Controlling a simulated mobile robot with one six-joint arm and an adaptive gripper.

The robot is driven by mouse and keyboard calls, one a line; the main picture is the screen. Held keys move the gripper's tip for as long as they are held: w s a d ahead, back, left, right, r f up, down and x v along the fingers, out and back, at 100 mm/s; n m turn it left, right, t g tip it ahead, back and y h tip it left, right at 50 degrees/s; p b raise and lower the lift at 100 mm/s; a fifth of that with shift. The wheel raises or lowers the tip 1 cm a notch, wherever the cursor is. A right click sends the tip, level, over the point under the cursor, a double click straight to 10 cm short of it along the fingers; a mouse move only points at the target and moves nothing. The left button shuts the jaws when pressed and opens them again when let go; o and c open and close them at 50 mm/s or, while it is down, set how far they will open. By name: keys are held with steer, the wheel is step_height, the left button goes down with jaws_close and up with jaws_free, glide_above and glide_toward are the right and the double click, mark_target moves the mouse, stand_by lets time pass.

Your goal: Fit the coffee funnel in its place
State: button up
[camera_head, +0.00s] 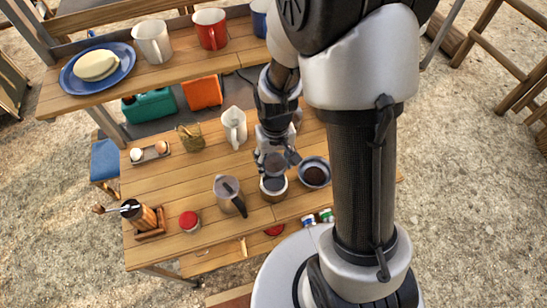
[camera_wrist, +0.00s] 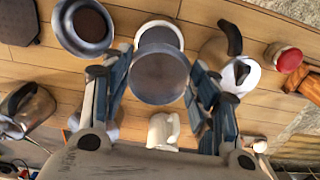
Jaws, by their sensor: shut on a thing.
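My gripper (camera_wrist: 157,90) is shut on the coffee funnel (camera_wrist: 160,77), a round grey piece with a darker, brownish round face, between the two fingers. In the head view my gripper (camera_head: 276,160) holds the funnel just above the pot's round base (camera_head: 274,194) near the table's front edge. In the wrist view the pale rim of the base (camera_wrist: 160,26) shows behind the funnel, which partly covers it. I cannot tell whether funnel and base touch. The funnel's lower part is hidden.
A bowl of dark coffee (camera_head: 315,174) stands close to the right of the base. The metal pot top with a dark handle (camera_head: 227,190) stands to its left. A white pitcher (camera_head: 234,126) is behind. A red-lidded jar (camera_head: 189,220) stands farther left.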

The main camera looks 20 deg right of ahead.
step_height(320, 180, down, 10)
steer(key=b, duration=0.8)
steer(key=shift+f, duration=0.2)
stand_by(0.5)
steer(key=o, duration=1.1)
steer(key=shift+r, duration=0.1)
step_height(320, 180, up, 12)
steer(key=shift+f, duration=0.1)
stand_by(0.6)
steer(key=s+r+t, duration=0.1)
steer(key=s+r, duration=0.3)
steer(key=r, duration=0.1)
steer(key=s+r+t, duration=0.2)
steer(key=s+r, duration=0.3)
steer(key=s+r+t, duration=0.1)
steer(key=s+r, duration=0.4)
steer(key=shift+r+t, duration=0.2)
steer(key=shift+t, duration=0.1)
